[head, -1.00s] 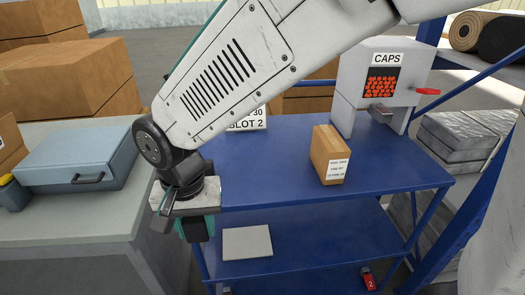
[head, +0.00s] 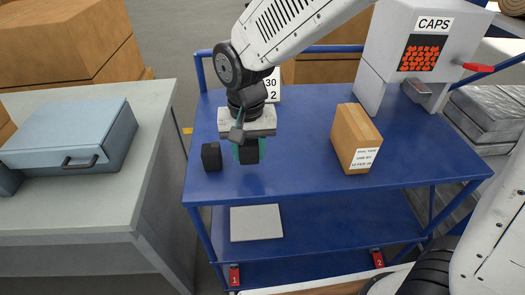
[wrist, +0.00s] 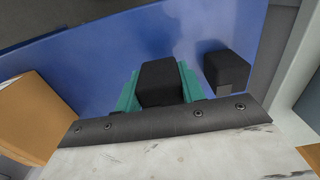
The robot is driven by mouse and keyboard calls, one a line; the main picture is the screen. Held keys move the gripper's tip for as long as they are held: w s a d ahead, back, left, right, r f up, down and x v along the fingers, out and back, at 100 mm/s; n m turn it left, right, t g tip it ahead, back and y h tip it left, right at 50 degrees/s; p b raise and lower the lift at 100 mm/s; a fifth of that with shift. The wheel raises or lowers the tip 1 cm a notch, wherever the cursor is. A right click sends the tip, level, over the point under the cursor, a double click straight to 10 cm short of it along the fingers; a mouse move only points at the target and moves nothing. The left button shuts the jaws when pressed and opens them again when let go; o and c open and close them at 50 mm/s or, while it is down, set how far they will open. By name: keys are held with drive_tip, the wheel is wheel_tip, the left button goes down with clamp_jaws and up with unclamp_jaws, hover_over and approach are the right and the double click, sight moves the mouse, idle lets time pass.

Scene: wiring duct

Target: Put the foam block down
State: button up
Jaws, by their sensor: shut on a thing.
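My gripper (head: 247,139) is over the left part of the blue cart's top shelf (head: 300,155). Its teal fingers are shut on a black foam block (head: 249,154), which also shows between the fingers in the wrist view (wrist: 162,82). I cannot tell whether the held block touches the shelf. A second black block (head: 211,157) stands on the shelf just left of my gripper, apart from it. In the wrist view this second block (wrist: 227,68) is to the right of the fingers.
A cardboard box (head: 355,138) with a label stands right of my gripper. The CAPS dispenser (head: 408,50) is at the back right. A grey bench (head: 150,150) with a blue case (head: 75,135) is at the left. The shelf between gripper and box is clear.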

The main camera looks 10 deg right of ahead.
sight(261, 165)
drive_tip(key=w+d, duration=0.2)
drive_tip(key=d, duration=0.1)
drive_tip(key=shift+w+f, duration=0.15)
drive_tip(key=shift+w, duration=0.05)
drive_tip(key=shift+d+f, duration=0.1)
drive_tip(key=shift+f, duration=1.65)
drive_tip(key=shift+f, duration=0.1)
drive_tip(key=o, duration=0.9)
drive_tip(key=shift+o, duration=0.2)
wheel_tip(261, 165, up, 12)
drive_tip(key=s+d+r, duration=0.3)
drive_tip(key=s+d, duration=0.1)
drive_tip(key=d, duration=0.3)
drive_tip(key=s+d+r, duration=0.2)
drive_tip(key=s+d, duration=0.2)
drive_tip(key=d, duration=0.2)
drive_tip(key=s+d+f+t, duration=0.1)
drive_tip(key=s+d, duration=0.6)
drive_tip(key=s, duration=0.4)
drive_tip(key=shift+s+d, duration=0.15)
drive_tip(key=shift+d, duration=0.15)
